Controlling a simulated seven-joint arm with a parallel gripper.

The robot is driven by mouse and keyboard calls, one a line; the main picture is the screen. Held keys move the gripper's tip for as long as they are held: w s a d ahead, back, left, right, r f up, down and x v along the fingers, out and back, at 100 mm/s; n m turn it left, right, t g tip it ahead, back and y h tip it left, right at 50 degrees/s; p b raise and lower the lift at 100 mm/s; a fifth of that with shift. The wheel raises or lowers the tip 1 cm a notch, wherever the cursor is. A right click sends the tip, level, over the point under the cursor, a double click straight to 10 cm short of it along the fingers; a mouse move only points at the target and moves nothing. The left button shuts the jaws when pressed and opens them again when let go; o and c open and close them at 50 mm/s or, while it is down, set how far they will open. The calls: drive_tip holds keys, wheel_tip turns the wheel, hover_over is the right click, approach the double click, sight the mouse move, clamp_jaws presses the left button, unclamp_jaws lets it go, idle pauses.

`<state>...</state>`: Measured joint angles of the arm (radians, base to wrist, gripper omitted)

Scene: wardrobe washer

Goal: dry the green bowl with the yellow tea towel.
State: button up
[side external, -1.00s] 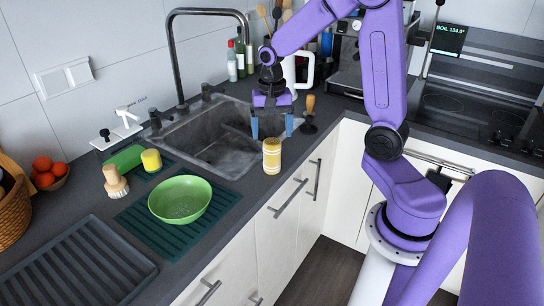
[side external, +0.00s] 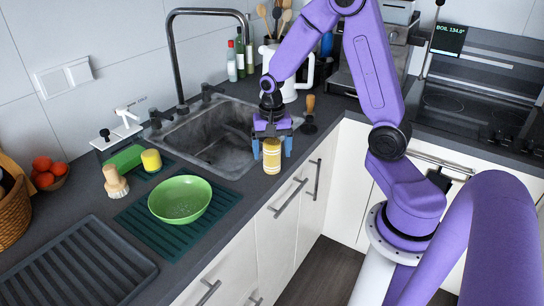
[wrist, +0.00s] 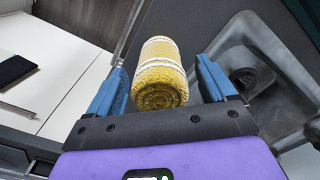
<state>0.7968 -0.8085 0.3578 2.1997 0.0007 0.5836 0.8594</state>
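The yellow tea towel (side external: 272,156) is a rolled, white-striped bundle on the dark counter between the sink and the front edge. My gripper (side external: 272,148) is down at the towel with its blue fingers spread on either side. In the wrist view the towel (wrist: 161,73) lies between the open fingers of my gripper (wrist: 162,88), with a gap visible on each side. The green bowl (side external: 180,200) sits upright on the dark green ribbed mat (side external: 150,228), left of the sink and well away from my gripper.
The sink basin (side external: 208,140) with a tall black tap (side external: 172,60) lies behind the towel. A dark brush (side external: 309,115) stands right of the gripper.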

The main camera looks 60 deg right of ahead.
drive_tip(key=c, duration=1)
drive_tip(key=o, duration=0.4)
drive_tip(key=shift+c, duration=0.2)
drive_tip(key=c, duration=0.3)
drive_tip(key=shift+r, duration=5.55)
